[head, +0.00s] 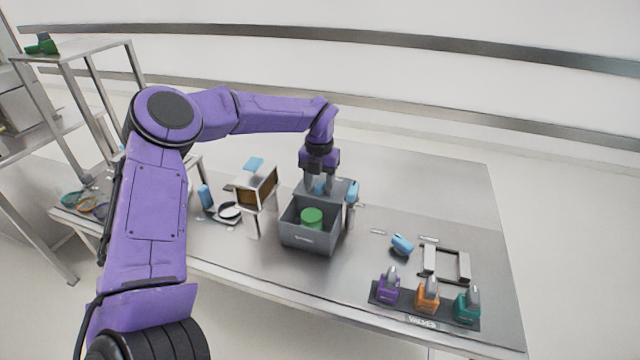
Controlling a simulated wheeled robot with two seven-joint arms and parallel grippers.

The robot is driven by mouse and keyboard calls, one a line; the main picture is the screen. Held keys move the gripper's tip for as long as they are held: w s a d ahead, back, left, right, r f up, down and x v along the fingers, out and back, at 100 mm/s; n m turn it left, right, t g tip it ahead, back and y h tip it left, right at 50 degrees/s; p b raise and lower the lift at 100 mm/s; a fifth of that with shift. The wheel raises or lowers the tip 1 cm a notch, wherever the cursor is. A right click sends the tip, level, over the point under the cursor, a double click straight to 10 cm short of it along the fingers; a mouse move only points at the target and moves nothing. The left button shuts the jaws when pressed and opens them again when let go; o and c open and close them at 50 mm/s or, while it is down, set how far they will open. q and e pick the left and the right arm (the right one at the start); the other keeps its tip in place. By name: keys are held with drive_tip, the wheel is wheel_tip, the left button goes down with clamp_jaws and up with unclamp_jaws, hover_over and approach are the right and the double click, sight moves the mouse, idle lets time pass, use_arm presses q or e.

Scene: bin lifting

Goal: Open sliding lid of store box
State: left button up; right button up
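The grey store box (309,238) stands on the metal table, with a label on its front wall. Its front part is uncovered, and a green cylinder (311,217) shows inside. The grey sliding lid (340,188) lies toward the back of the box, slid away from the front. My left gripper (318,188) points down at the lid, its fingers on either side of a small blue handle that fills the gap between them. The finger tips are small and partly hard to make out. My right gripper is not in view.
A small box on legs (257,187) stands left of the store box. The back right table is clear.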

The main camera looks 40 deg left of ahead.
sight(319, 184)
use_arm(q)
wheel_tip(319, 184, up, 11)
drive_tip(key=b, duration=0.2)
drive_tip(key=shift+f, duration=0.2)
idle(0.4)
